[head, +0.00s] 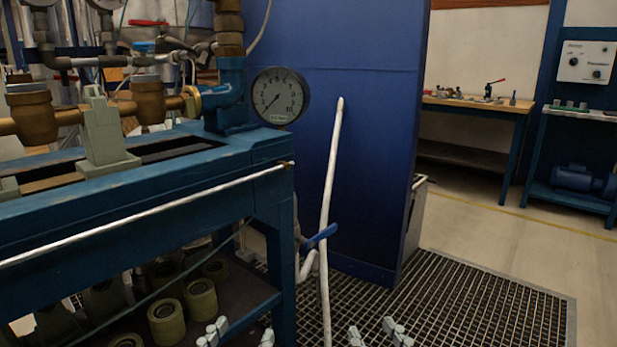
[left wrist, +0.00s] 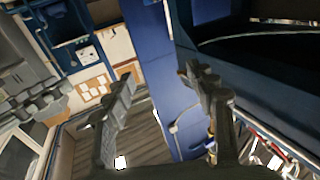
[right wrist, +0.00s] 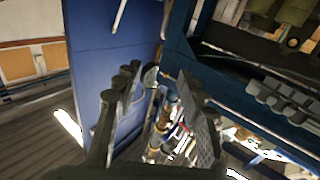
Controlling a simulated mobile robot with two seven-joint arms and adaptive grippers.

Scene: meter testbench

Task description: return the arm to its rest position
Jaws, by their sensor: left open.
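My left gripper (head: 240,337) shows only its grey fingertips at the bottom edge of the head view, in front of the bench's lower shelf. In the left wrist view its two dark fingers (left wrist: 163,90) stand wide apart with nothing between them. My right gripper (head: 376,333) also shows only its fingertips at the bottom edge, over the floor grating. In the right wrist view its fingers (right wrist: 158,85) are apart and empty. Neither gripper is seen touching anything. Most of both arms is outside the head view.
A blue test bench (head: 150,205) with pipes and a round pressure gauge (head: 278,97) fills the left. A white pipe (head: 330,200) rises before a blue panel (head: 375,130). Floor grating (head: 480,300) lies open at right. A wooden table (head: 480,105) stands farther back.

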